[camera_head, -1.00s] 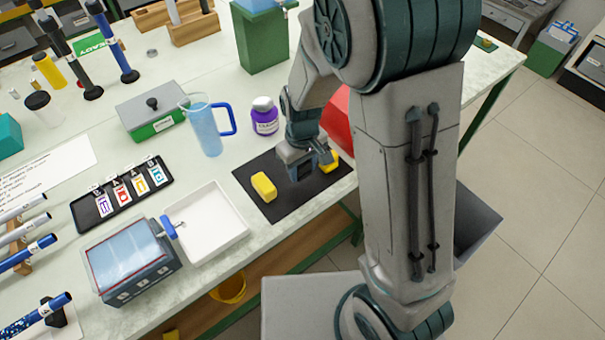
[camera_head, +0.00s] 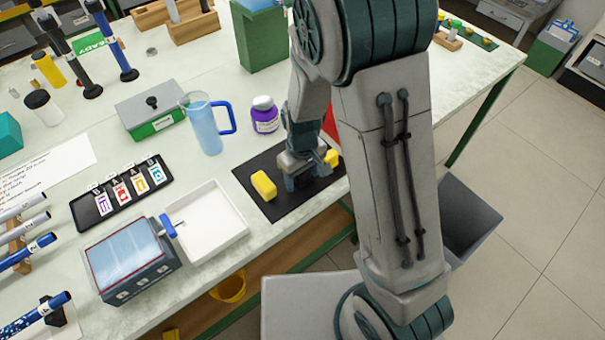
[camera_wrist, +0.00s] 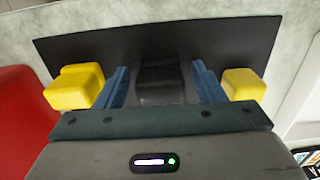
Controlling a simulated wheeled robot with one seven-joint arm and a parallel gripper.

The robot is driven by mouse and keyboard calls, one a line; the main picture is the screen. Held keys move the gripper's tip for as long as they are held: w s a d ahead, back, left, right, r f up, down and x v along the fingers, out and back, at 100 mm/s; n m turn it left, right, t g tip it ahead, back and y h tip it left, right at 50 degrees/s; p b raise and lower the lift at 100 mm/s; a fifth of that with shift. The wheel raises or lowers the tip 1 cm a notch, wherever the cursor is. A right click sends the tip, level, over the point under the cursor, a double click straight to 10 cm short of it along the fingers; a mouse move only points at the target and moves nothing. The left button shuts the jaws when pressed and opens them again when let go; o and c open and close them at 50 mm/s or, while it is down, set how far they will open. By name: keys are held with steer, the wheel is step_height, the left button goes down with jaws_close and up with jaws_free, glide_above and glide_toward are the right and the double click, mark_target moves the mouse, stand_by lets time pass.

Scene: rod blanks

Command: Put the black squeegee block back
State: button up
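The black squeegee block (camera_wrist: 160,82) shows in the wrist view between my gripper's two blue fingers, over the black mat (camera_wrist: 222,40). A narrow gap seems to show on each side of it. My gripper (camera_head: 306,178) is open and points down at the right part of the mat (camera_head: 292,207) in the head view. The block cannot be made out clearly there. One yellow block (camera_head: 264,186) lies left of my gripper and another yellow block (camera_head: 332,159) lies close on its right. In the wrist view, yellow blocks (camera_wrist: 75,87) (camera_wrist: 243,84) flank the fingers.
A white tray (camera_head: 213,224) and a blue-lidded box (camera_head: 130,262) stand left of the mat. A purple-labelled bottle (camera_head: 265,117) and a blue jug (camera_head: 204,130) stand behind it. A red object (camera_wrist: 22,110) is near my gripper. The table's front edge is close to the mat.

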steer(key=shift+r, duration=0.15)
step_height(320, 180, up, 12)
steer(key=s+d+r+m+t, duration=0.3)
steer(key=s+d+r+m, duration=0.3)
steer(key=s+d+r, duration=0.4)
steer(key=shift+s+d+m+p, duration=0.4)
steer(key=shift+s+d, duration=0.55)
steer(key=shift+s, duration=0.3)
stand_by(0.6)
